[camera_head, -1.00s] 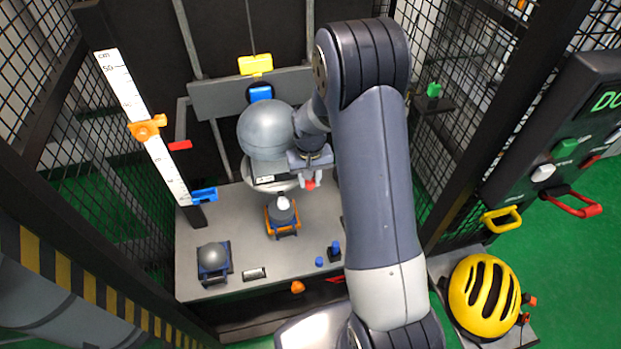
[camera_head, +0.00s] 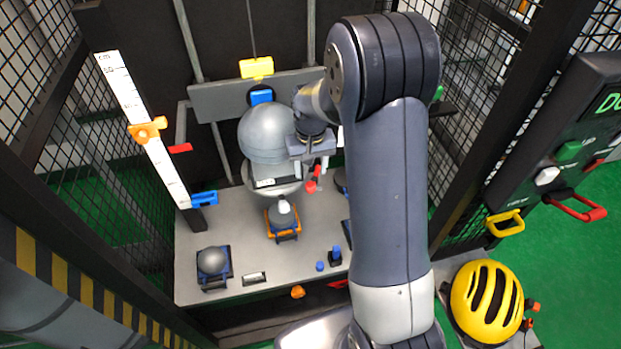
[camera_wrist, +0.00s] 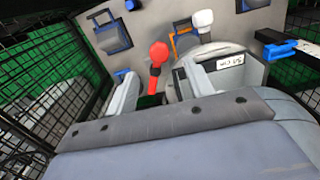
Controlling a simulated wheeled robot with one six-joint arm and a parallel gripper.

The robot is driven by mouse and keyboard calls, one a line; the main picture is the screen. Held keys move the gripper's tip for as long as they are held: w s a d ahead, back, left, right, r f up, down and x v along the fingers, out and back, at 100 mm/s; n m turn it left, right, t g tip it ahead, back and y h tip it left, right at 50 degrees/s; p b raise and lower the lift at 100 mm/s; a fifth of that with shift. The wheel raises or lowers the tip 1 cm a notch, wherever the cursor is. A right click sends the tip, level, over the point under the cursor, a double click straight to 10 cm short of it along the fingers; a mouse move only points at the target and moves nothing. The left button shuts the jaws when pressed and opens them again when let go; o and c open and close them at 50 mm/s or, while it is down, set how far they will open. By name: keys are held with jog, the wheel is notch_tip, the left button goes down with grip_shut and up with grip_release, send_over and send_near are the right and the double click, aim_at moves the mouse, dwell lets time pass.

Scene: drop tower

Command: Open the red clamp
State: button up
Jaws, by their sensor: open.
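The red clamp shows as a red lever with a rounded end (camera_wrist: 157,54), rising between my fingers in the wrist view. In the head view its red end (camera_head: 311,186) is just below my gripper, to the right of the grey dome. My gripper (camera_wrist: 166,84) is open, one finger on each side of the red lever, with gaps visible. In the head view my gripper (camera_head: 314,168) is partly hidden by my own wrist. The base of the clamp is hidden behind my gripper body.
A grey dome headform (camera_head: 268,132) stands close left of my gripper. An orange-based fixture (camera_head: 283,222) with a white knob is in front of it. A ruler (camera_head: 140,120) stands left. A yellow helmet (camera_head: 486,300) sits right. Mesh cage walls flank the grey table (camera_head: 225,190).

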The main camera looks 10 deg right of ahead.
aim_at(312, 185)
notch_tip(312, 185, up, 5)
jog(key=shift+f, duration=0.1)
dwell(0.4)
notch_tip(312, 185, down, 10)
jog(key=shift+f+p, duration=0.15)
jog(key=shift+p, duration=0.45)
jog(key=shift+f, duration=0.2)
jog(key=shift+d+n+p, duration=0.15)
jog(key=shift+n+p, duration=0.15)
jog(key=shift+n, duration=0.1)
jog(key=shift+f, duration=0.1)
